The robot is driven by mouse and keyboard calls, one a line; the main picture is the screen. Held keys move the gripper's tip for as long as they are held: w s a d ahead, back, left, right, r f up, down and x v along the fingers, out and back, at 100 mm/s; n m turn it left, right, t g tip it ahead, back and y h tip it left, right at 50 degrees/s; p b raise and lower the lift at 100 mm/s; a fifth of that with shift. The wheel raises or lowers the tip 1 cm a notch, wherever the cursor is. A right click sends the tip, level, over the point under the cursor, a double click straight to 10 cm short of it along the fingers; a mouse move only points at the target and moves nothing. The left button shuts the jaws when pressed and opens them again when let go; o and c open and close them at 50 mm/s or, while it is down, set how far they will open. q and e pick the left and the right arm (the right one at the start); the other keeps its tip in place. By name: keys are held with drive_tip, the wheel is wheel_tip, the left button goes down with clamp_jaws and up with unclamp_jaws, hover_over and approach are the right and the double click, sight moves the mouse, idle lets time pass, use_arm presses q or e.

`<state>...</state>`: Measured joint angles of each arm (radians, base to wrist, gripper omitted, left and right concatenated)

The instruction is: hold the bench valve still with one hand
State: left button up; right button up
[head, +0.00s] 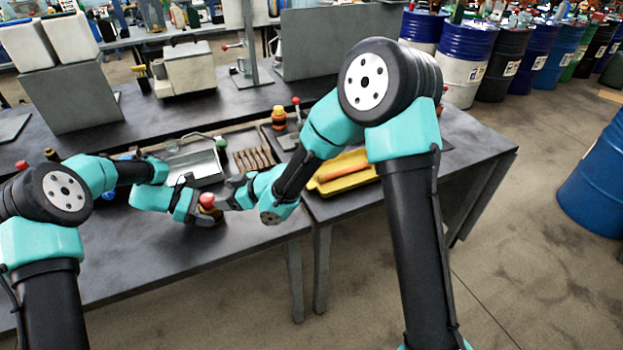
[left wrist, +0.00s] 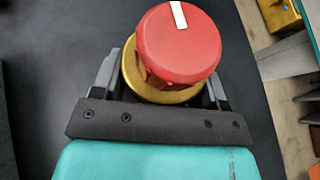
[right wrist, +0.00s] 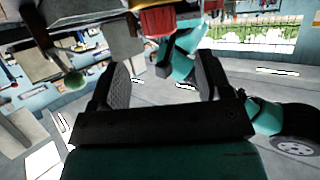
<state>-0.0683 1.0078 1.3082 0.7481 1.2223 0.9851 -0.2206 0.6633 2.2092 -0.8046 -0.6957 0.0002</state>
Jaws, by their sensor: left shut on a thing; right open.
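The bench valve has a red knob with a white mark (left wrist: 180,45) above a brass body (left wrist: 150,88). In the head view its red knob (head: 207,200) stands near the bench's front edge. My left gripper (head: 200,207) is shut on the brass body, below the knob; its jaws flank the body in the left wrist view (left wrist: 165,90). My right gripper (head: 229,192) is just right of the valve, open and empty. In the right wrist view its two fingers (right wrist: 160,85) are apart, with the red knob (right wrist: 158,20) beyond them. The valve's base is mostly hidden.
A metal tray (head: 195,168) and a row of brown pieces (head: 253,159) lie behind the valve. A yellow tray (head: 345,183) sits on the right of the bench. The front left bench top is clear.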

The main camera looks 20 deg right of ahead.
sight(209, 197)
drive_tip(key=v, duration=0.5)
drive_tip(key=x, duration=1.3)
drive_tip(key=shift+d+n+g, duration=0.15)
drive_tip(key=shift+n+g, duration=0.15)
drive_tip(key=shift+y, duration=0.3)
drive_tip(key=shift+n+g+y, duration=0.7)
drive_tip(key=shift+n+g, duration=1.2)
drive_tip(key=shift+g, duration=0.1)
drive_tip(key=v, duration=1.2)
drive_tip(key=d+f+m+t+h, duration=0.1)
drive_tip(key=d+m+h, duration=0.1)
drive_tip(key=d, duration=0.4)
drive_tip(key=s+d+f+m+t+h, duration=0.1)
drive_tip(key=d+f+m+t+h, duration=0.1)
drive_tip(key=d, duration=0.5)
drive_tip(key=d+f+m+t+h, duration=0.1)
drive_tip(key=d+m+h, duration=0.2)
drive_tip(key=d, duration=0.3)
drive_tip(key=shift+s+d+f+m+t, duration=0.2)
drive_tip(key=shift+d+f+m+t, duration=0.1)
drive_tip(key=shift+d+m+t, duration=0.1)
